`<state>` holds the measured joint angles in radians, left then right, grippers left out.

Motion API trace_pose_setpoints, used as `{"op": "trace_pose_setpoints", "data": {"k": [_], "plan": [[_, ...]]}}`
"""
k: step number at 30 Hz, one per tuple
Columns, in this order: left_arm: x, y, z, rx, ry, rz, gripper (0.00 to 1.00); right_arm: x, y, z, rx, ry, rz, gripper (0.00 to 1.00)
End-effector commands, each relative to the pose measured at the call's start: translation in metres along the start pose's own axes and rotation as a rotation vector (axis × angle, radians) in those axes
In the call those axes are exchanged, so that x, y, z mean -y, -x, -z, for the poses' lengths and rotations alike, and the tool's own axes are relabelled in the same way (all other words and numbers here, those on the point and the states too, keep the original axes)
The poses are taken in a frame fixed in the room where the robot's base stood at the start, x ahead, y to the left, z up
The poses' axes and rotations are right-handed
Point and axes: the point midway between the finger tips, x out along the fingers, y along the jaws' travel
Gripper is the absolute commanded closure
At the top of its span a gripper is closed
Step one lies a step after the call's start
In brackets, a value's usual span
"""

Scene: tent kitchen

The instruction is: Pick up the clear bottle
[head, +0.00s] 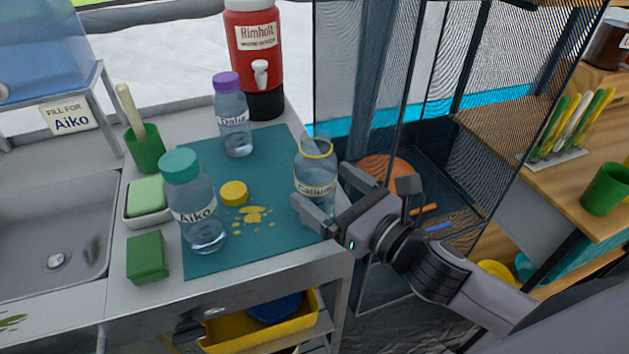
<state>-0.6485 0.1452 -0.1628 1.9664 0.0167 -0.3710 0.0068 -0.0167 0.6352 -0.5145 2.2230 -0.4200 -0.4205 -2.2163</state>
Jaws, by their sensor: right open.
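An uncapped clear bottle (316,165) with a yellow rim and a label that looks like "Callum" stands upright on the teal mat's right side. My right gripper (323,193) is open at this bottle, coming from the right. One finger crosses in front of its lower part and the other is at its right side. I cannot tell whether they touch it. Two more clear bottles stand on the mat: one with a teal cap (190,205) marked "Aiko", and one with a purple cap (232,120) further back.
A loose yellow cap (234,193) and yellow spill spots (252,215) lie on the teal mat (270,160). A red "Rimholt" dispenser (253,50) stands behind. Green sponges (147,257) and a sink (50,240) are at left. A mesh cabinet (365,60) is at right.

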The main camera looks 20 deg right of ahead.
Motion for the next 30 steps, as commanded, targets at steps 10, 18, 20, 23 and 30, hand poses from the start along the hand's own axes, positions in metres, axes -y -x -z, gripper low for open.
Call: {"op": "trace_pose_setpoints", "data": {"k": [10,18,20,23,30], "plan": [[0.000,0.002,0.000,0.003,0.001,0.002,0.24,-0.002,-0.043,0.002,0.001,-0.002,0.000,0.03],[0.000,0.002,0.000,0.003,0.000,0.002,0.24,-0.002,-0.048,0.003,0.000,-0.002,-0.001,0.03],[0.000,0.002,0.000,0.003,0.001,0.003,0.24,-0.002,-0.048,0.003,0.000,-0.002,-0.001,0.03],[0.000,0.002,0.000,0.002,0.001,0.003,0.24,-0.002,-0.048,0.003,-0.001,-0.002,-0.001,0.35],[0.000,0.002,0.001,0.001,0.001,0.003,0.24,-0.002,-0.048,0.002,0.001,-0.002,-0.001,0.68]]}}
